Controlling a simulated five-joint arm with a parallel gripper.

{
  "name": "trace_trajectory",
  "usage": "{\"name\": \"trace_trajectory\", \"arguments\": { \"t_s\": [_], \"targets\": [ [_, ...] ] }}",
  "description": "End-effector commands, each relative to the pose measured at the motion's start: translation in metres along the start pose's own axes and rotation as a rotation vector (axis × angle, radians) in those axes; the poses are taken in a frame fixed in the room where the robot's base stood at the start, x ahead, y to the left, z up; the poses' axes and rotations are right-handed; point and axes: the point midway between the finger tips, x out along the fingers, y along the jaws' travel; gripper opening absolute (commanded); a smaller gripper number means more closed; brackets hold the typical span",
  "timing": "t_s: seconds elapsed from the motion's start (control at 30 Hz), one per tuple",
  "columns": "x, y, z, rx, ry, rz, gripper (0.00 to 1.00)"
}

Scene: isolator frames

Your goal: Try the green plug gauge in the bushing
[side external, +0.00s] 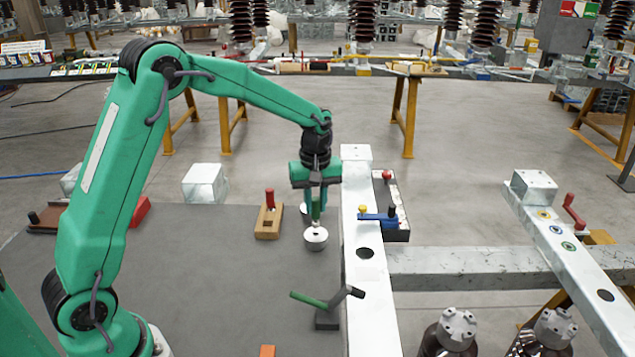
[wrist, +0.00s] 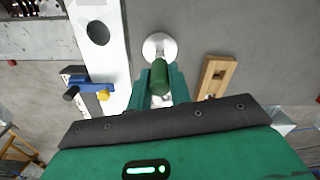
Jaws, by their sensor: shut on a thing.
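The green plug gauge (side external: 316,209) hangs upright between the fingers of my gripper (side external: 316,196), which is shut on its green handle. The gauge also shows in the wrist view (wrist: 160,76), between both green fingers (wrist: 161,92). The bushing (side external: 316,239) is a round, pale metal piece on the grey table, directly below the gauge. In the wrist view the bushing (wrist: 158,46) shows just beyond the handle. The lower end of the gauge meets the bushing's top in the picture; I cannot tell whether it is inside the bore.
A wooden block (side external: 263,227) with a red-handled piece stands left of the bushing. A pale steel beam (side external: 366,290) runs close on the right, with a blue lever (side external: 378,217) on it. A green-handled piece (side external: 310,299) stands in front.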

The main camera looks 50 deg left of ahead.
Motion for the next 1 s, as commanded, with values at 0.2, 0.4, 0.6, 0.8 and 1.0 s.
{"name": "trace_trajectory", "arguments": {
  "t_s": [0.2, 0.4, 0.6, 0.8, 1.0],
  "targets": [
    [-0.008, 0.001, 0.0, 0.0, 0.001, 0.002, 0.0],
    [-0.015, 0.0, 0.0, 0.0, 0.001, 0.001, 0.0],
    [-0.022, 0.0, 0.0, 0.0, 0.001, 0.002, 0.0],
    [-0.029, 0.0, 0.0, 0.0, 0.001, 0.002, 0.0],
    [-0.036, 0.0, 0.0, 0.0, 0.001, 0.002, 0.0]
  ]
}}
